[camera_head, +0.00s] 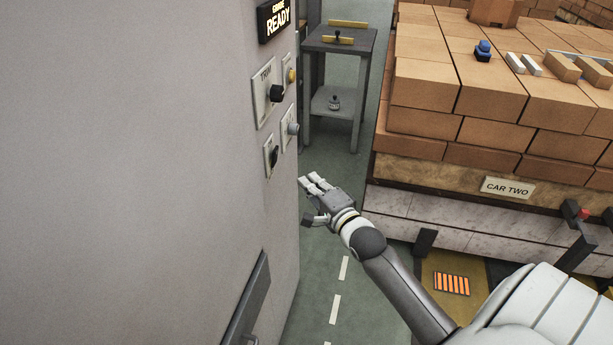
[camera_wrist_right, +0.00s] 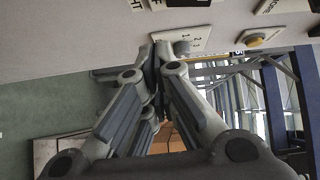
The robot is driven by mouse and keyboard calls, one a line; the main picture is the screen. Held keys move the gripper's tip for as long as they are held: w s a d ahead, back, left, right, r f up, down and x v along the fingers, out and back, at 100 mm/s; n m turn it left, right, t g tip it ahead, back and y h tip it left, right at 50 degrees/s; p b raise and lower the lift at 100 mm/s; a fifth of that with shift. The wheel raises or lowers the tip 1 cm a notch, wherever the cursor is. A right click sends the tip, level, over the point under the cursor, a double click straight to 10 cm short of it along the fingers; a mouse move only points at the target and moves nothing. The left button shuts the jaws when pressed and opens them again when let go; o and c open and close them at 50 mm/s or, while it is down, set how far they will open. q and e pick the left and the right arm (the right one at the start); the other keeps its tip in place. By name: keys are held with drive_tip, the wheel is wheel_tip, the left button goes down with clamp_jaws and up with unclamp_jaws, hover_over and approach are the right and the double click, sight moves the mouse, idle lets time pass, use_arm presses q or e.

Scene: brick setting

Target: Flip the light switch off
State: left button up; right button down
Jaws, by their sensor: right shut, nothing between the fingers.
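A grey wall panel (camera_head: 130,170) carries several small control plates. The lowest plate has a dark switch or knob (camera_head: 273,157); its lettering is too small to read, so I cannot tell whether it is the light switch or how it is set. My right gripper (camera_head: 310,180) is shut and empty, just right of and below that plate and apart from it. In the right wrist view my fingertips (camera_wrist_right: 160,54) meet in front of a numbered plate (camera_wrist_right: 197,38) and partly overlap it; contact cannot be told. My left gripper is out of view.
A TRIM plate with a black knob (camera_head: 277,92), a yellow button (camera_head: 291,76) and a grey knob (camera_head: 292,128) sit close together above. A brick-laden car (camera_head: 480,100) stands right; a small stand (camera_head: 350,45) is behind.

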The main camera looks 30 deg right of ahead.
drive_tip(key=shift+s+f+b, duration=0.2)
drive_tip(key=shift+s+b, duration=0.25)
drive_tip(key=shift+s, duration=2.35)
drive_tip(key=s+a+f+n+g, duration=0.1)
drive_tip(key=s+f+n+g, duration=0.2)
drive_tip(key=f, duration=0.9)
drive_tip(key=s+a+f+n+g, duration=0.2)
drive_tip(key=s+f+n, duration=0.15)
drive_tip(key=f, duration=0.75)
drive_tip(key=s+a+f+n+g, duration=0.1)
drive_tip(key=s+f+n+g, duration=0.2)
drive_tip(key=f, duration=0.9)
drive_tip(key=s+a+f+n+g, duration=0.2)
drive_tip(key=s+f, duration=0.5)
drive_tip(key=s, duration=0.4)
drive_tip(key=s+a+f+n+g, duration=0.3)
drive_tip(key=s+f, duration=0.4)
drive_tip(key=s, duration=0.4)
drive_tip(key=s+a+f+n+g+y, duration=0.1)
drive_tip(key=s+a+f+n+g, duration=0.2)
drive_tip(key=s+f+n, duration=0.3)
drive_tip(key=s+f, duration=0.1)
drive_tip(key=s, duration=0.4)
drive_tip(key=shift+s+a, duration=0.3)
drive_tip(key=shift+a, duration=0.1)
drive_tip(key=shift+f, duration=0.1)
